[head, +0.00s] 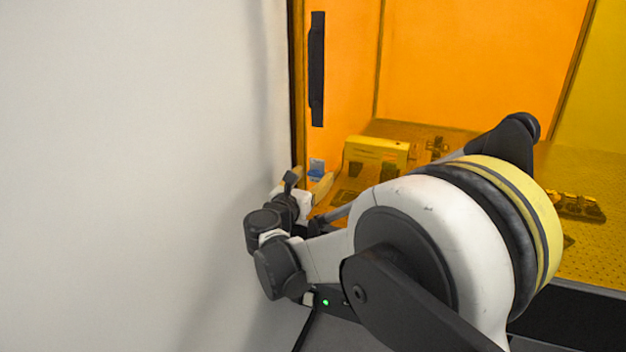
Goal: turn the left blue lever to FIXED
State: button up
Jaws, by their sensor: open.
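A small blue piece (316,167), which looks like the left blue lever, shows just above my gripper, near the left frame of the orange enclosure. Its lower part is hidden behind my gripper, and its setting and any FIXED marking are too small to read. My gripper (308,184) is at the end of my arm, left of the middle of the view. It is open, with nothing seen between its fingers. It is close below the blue piece in the picture; I cannot tell whether they touch.
Orange panels (480,60) enclose a perforated table (595,240) bearing a yellowish box (376,150) and several dark parts. A black handle (317,70) is on the left panel. A plain white wall (120,170) fills the left. My arm hides much of the table.

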jog(key=c, duration=1.2)
jog(key=shift+m, duration=0.4)
jog(key=m+p, duration=0.1)
jog(key=m, duration=0.7)
jog(key=m+p, duration=0.1)
jog(key=m, duration=0.3)
jog(key=shift+m, duration=2.3)
